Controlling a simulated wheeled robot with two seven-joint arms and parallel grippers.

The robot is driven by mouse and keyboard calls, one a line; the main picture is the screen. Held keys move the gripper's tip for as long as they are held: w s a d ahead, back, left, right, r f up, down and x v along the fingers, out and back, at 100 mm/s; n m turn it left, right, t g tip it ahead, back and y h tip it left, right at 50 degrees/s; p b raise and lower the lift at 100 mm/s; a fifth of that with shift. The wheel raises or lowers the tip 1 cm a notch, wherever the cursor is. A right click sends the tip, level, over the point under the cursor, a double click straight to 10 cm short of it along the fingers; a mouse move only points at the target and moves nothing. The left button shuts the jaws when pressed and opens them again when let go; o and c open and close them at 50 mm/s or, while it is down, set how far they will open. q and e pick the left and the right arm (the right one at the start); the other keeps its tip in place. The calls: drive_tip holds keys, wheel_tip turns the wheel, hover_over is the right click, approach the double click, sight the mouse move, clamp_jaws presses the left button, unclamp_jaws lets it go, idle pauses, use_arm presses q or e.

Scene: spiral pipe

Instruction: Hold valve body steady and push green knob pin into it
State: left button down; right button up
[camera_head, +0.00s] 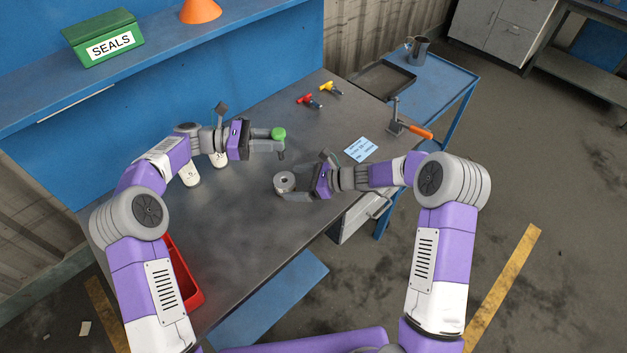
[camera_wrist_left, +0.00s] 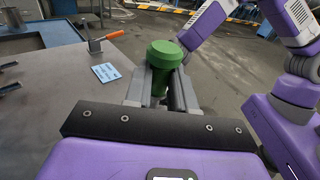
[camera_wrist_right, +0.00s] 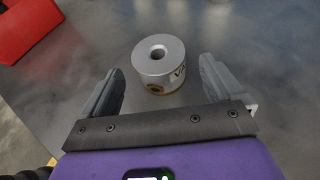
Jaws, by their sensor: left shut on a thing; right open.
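The valve body (camera_head: 284,182) is a short silver cylinder with a hole in its top, upright on the table. It also shows in the right wrist view (camera_wrist_right: 159,62), with dark lettering and a brass-coloured port on its side. My right gripper (camera_head: 297,184) is open, its fingers on either side of the near space before the valve body, apart from it. My left gripper (camera_head: 277,146) is shut on the green knob pin (camera_head: 278,133), held above the table behind the valve body. In the left wrist view the green knob (camera_wrist_left: 164,55) sits between the fingers; its lower end is largely hidden.
Red and yellow handled pieces (camera_head: 305,99) lie at the back of the table (camera_head: 240,235). A blue-white card (camera_head: 361,149) and an orange-handled clamp (camera_head: 415,130) are at the right. A red bin (camera_head: 183,274) stands at the left front. The table's front middle is clear.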

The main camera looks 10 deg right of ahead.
drive_tip(key=shift+x, duration=2.35)
drive_tip(key=c, duration=1.4)
